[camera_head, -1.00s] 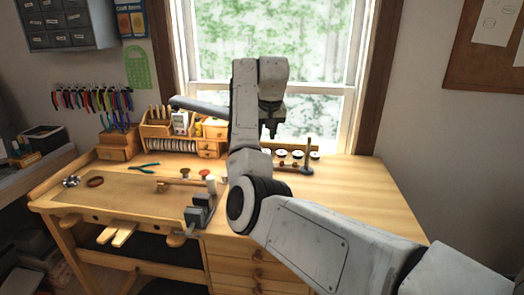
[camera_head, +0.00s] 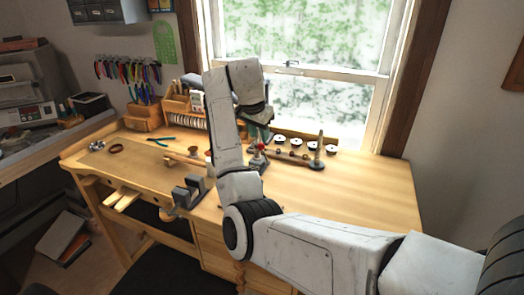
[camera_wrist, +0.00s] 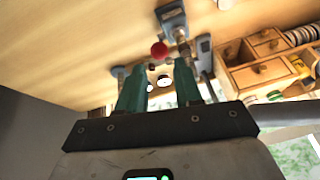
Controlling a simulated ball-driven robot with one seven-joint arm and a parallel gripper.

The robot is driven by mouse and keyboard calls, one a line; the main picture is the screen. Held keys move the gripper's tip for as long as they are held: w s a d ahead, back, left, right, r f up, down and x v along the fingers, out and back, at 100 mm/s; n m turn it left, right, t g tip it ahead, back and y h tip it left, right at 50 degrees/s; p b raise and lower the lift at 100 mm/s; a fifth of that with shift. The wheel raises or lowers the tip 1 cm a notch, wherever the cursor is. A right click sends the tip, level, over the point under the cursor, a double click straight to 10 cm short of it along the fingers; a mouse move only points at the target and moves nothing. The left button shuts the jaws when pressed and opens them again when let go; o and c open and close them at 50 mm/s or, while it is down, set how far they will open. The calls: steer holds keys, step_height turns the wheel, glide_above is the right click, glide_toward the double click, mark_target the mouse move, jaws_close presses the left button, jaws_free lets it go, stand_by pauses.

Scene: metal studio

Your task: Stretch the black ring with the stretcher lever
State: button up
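The stretcher (camera_head: 258,160) stands on the bench, with a red ball (camera_head: 261,147) on its lever. In the wrist view the red ball (camera_wrist: 158,50) appears beyond and roughly between my fingertips, beside a metal part and a blue-grey base (camera_wrist: 172,17). My gripper (camera_wrist: 160,70) has two green fingers spread apart with nothing between them. In the head view the gripper (camera_head: 259,131) hangs just above the stretcher, partly hidden by my arm. A dark ring (camera_head: 116,148) lies at the bench's left; I cannot tell if it is the black ring. No ring can be made out on the stretcher.
A grey vise (camera_head: 187,194) sits at the bench's front edge. An upright mandrel (camera_head: 318,152) and several small round dishes (camera_head: 296,143) stand right of and behind the stretcher. A wooden organiser (camera_head: 178,106) stands behind left. The bench's right side (camera_head: 370,190) is clear.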

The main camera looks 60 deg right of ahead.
mark_target(263, 152)
steer(key=p+x, duration=0.1)
steer(key=x, duration=0.9)
steer(key=shift+d+f+p, duration=0.1)
steer(key=shift+f+p, duration=0.25)
steer(key=shift+p, duration=0.05)
steer(key=shift+c, duration=0.4)
jaws_close()
